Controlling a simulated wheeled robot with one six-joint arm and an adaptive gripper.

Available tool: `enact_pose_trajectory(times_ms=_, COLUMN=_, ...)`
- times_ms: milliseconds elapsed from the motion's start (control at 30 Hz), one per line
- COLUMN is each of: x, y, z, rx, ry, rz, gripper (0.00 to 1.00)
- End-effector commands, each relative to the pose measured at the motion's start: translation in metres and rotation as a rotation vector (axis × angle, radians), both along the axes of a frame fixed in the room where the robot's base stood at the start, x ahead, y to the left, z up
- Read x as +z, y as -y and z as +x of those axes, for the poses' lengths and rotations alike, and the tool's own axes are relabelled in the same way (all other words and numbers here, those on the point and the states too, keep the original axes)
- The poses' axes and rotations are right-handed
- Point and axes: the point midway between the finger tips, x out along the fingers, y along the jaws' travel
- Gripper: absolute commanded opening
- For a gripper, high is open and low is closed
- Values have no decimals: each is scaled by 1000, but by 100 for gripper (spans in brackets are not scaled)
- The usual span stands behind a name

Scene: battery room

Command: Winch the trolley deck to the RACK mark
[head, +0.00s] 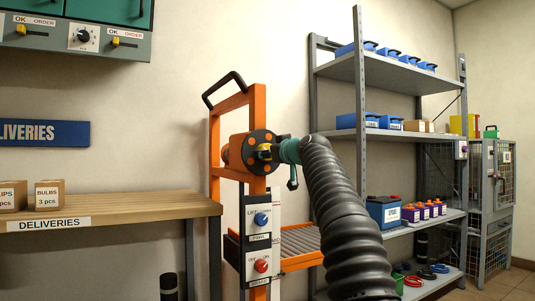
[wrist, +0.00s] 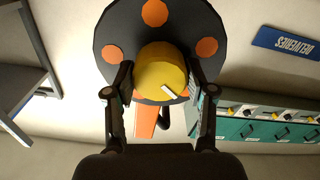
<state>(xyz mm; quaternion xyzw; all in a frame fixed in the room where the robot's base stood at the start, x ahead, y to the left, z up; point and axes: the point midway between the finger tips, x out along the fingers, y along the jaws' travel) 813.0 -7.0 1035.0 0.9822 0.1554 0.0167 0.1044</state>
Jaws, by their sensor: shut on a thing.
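The orange trolley (head: 214,150) stands between the deliveries bench and the grey rack. Its dark round winch wheel (head: 258,138) with orange spots is on the upright. My gripper (head: 270,151) is at the wheel. In the wrist view my gripper (wrist: 160,78) is shut on the yellow winch knob (wrist: 158,62), with one finger on each side of it. A white mark shows on the knob. The roller deck (head: 301,240) is low on the trolley, partly hidden by my arm. A panel below the wheel has a blue knob (head: 261,219) and a red knob (head: 261,265). I cannot make out a RACK mark.
The wooden deliveries bench (head: 150,208) with small boxes is at left. The grey rack (head: 340,66) at right holds blue batteries and other items. A mesh cage (head: 490,200) stands beyond it. A green cabinet (head: 75,42) hangs at upper left.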

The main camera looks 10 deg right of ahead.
Motion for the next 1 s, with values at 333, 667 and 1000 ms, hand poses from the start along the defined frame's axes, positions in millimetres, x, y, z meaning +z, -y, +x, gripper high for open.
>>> enact_pose_trajectory(times_ms=333, x=-2, y=-1, z=1, rx=3, ry=22, rz=-83, gripper=20)
enact_pose_trajectory(times_ms=667, x=-3, y=-1, z=1, rx=3, ry=23, rz=-89, gripper=20)
enact_pose_trajectory(times_ms=1000, x=-2, y=0, z=0, rx=1, ry=25, rz=-89, gripper=80)
